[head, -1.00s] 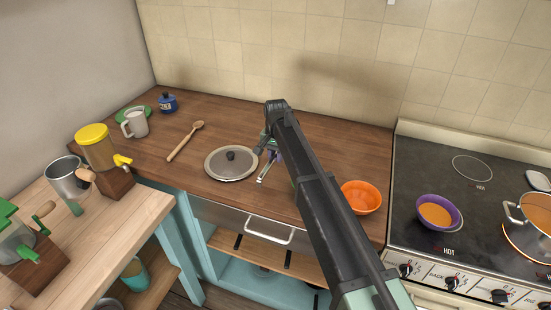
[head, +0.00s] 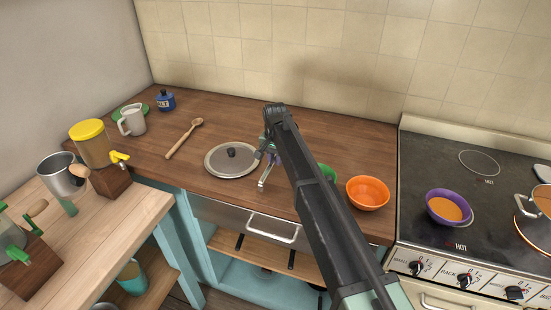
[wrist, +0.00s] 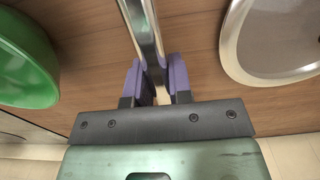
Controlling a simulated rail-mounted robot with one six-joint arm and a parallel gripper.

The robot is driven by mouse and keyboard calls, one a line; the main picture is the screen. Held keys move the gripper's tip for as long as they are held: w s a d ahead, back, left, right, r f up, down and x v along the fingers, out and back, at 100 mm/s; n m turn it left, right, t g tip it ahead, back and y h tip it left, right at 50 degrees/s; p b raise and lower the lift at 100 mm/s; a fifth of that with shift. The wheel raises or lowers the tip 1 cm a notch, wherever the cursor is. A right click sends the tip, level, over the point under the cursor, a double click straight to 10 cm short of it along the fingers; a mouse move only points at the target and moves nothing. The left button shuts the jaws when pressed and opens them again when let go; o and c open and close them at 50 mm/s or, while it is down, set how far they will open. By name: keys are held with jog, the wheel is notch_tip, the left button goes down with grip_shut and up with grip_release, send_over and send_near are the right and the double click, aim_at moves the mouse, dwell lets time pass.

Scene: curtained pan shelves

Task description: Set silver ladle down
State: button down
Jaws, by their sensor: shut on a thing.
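The silver ladle (wrist: 146,32) shows in the wrist view as a shiny metal handle running up between the purple fingers of my gripper (wrist: 157,80). My gripper is shut on this handle. In the head view, my gripper (head: 268,152) is over the wooden counter, just right of the pan lid, and part of the ladle (head: 264,179) shows below it. The ladle's bowl end is not clear in either view. I cannot tell whether the ladle touches the counter (head: 300,130).
A glass-topped pan lid (head: 231,160) lies close on the left; a green bowl (wrist: 25,65) is on the other side, partly behind my arm. An orange bowl (head: 368,193) and stove (head: 480,200) are farther right. A wooden spoon (head: 184,138) lies farther left.

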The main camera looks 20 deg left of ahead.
jog(key=shift+f, duration=0.3)
jog(key=shift+f+b, duration=0.65)
jog(key=shift+b, duration=0.05)
jog(key=shift+f, duration=0.25)
jog(key=c, duration=1)
grip_release()
jog(key=shift+o, duration=0.2)
jog(key=shift+c, duration=0.4)
jog(key=c, duration=0.3)
jog(key=shift+r, duration=0.1)
